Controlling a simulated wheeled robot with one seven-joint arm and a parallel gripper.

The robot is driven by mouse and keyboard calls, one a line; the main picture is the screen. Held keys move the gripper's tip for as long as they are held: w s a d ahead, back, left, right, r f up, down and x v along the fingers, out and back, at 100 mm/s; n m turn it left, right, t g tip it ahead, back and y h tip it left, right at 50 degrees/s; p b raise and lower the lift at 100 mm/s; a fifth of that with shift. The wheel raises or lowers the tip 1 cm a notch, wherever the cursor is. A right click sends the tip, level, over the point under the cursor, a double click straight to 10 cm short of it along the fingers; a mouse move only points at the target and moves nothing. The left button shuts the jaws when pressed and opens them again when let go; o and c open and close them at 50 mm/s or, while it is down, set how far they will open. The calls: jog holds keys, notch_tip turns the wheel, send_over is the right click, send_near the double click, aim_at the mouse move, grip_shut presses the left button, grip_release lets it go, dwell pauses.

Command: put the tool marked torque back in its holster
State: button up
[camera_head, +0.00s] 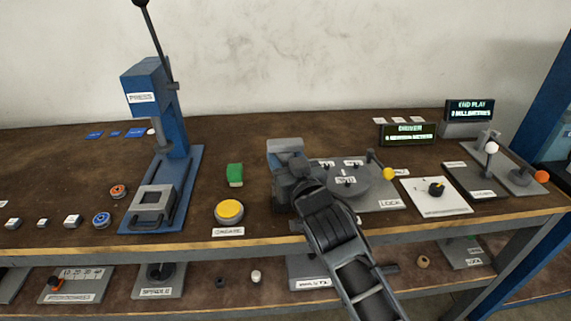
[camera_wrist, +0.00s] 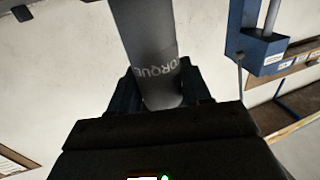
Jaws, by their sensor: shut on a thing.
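The tool marked TORQUE (camera_wrist: 150,40) is a grey cylinder with pale lettering around it. In the wrist view it stands between the two dark fingers of my gripper (camera_wrist: 161,90), which is shut on it. In the head view my gripper (camera_head: 290,172) is over the workbench, right of the yellow button. A light grey part (camera_head: 285,145) shows just beyond it and may be the tool's end. My arm and gripper hide part of the bench there. I cannot pick out the tool's holster with certainty.
A blue press (camera_head: 172,130) with a tall lever stands left. A yellow button (camera_head: 229,211) and green block (camera_head: 235,174) are close left of my gripper. A grey round fixture (camera_head: 348,182) with a yellow-knobbed lever is close right. Driver display (camera_head: 408,133) stands behind. The lower shelf (camera_head: 195,301) holds labelled fixtures.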

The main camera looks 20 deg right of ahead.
jog(key=shift+f, duration=0.65)
jog(key=shift+f, duration=0.2)
jog(key=o, duration=1.2)
jog(key=shift+r, duration=0.3)
jog(key=s, duration=0.8)
jog(key=s+b, duration=0.1)
jog(key=s, duration=0.3)
jog(key=shift+a+f, duration=0.15)
jog(key=shift+a, duration=0.15)
